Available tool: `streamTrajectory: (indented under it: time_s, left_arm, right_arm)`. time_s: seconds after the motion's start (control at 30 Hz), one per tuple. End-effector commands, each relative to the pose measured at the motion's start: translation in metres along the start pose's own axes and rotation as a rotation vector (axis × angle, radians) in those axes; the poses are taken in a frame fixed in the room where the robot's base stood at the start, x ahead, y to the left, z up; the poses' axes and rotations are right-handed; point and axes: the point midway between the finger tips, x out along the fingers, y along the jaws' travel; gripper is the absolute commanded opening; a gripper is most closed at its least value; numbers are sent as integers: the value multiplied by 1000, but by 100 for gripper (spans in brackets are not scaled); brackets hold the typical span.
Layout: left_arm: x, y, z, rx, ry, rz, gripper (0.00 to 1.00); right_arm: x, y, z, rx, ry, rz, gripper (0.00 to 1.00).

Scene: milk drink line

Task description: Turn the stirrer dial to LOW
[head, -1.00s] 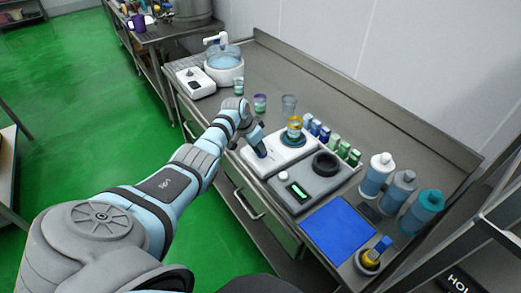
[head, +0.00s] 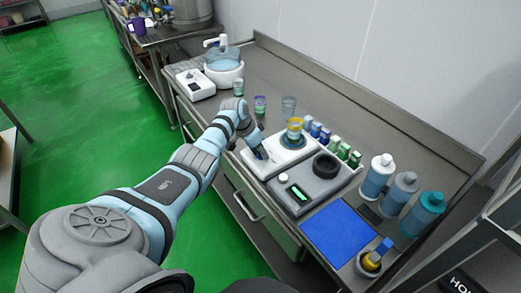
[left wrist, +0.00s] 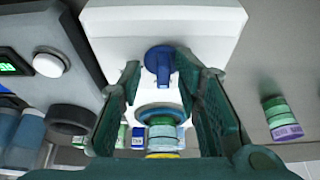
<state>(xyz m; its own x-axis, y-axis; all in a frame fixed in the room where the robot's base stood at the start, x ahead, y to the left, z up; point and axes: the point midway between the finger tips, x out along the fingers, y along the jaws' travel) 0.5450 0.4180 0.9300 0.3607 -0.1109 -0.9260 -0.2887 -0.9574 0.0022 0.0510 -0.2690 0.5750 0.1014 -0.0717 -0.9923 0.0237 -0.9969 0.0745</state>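The white stirrer (head: 281,159) stands on the bench, with a beaker with a yellow rim (head: 295,124) on its round plate. Its blue dial (left wrist: 160,62) is on the white body in the left wrist view, with a raised grip bar. My left gripper (head: 261,152) is low at the stirrer's front end. In the left wrist view its dark green fingers (left wrist: 158,75) are open, one on each side of the dial, with gaps visible. The dial's markings cannot be read. My right gripper is not in view.
A dark grey device with a green display (head: 299,191) and a black ring (head: 326,164) sits right beside the stirrer. Small capped vials (head: 332,142) line up behind. Several bottles (head: 402,187) and a blue mat (head: 340,231) are at the right. A purple-labelled cup (head: 260,103) stands beyond the stirrer.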

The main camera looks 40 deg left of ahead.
Motion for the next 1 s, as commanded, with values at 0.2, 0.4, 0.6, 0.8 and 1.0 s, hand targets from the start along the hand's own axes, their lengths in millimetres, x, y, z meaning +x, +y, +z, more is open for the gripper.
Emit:
streamTrajectory:
  time_s: [0.2, 0.4, 0.6, 0.8, 1.0]
  left_arm:
    - [-6, -2, -1, -1, 4, -3, 31]
    - [-46, -2, -2, 3, 6, -8, 31]
    - [-100, 0, -1, 3, 3, -5, 31]
    - [-121, 1, 0, 1, 0, -2, 31]
    - [-121, 1, 0, 0, 0, -2, 31]
  right_arm:
    - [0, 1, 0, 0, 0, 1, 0]
    - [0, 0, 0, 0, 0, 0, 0]
    - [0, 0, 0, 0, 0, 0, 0]
    - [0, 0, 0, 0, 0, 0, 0]
    - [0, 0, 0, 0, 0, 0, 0]
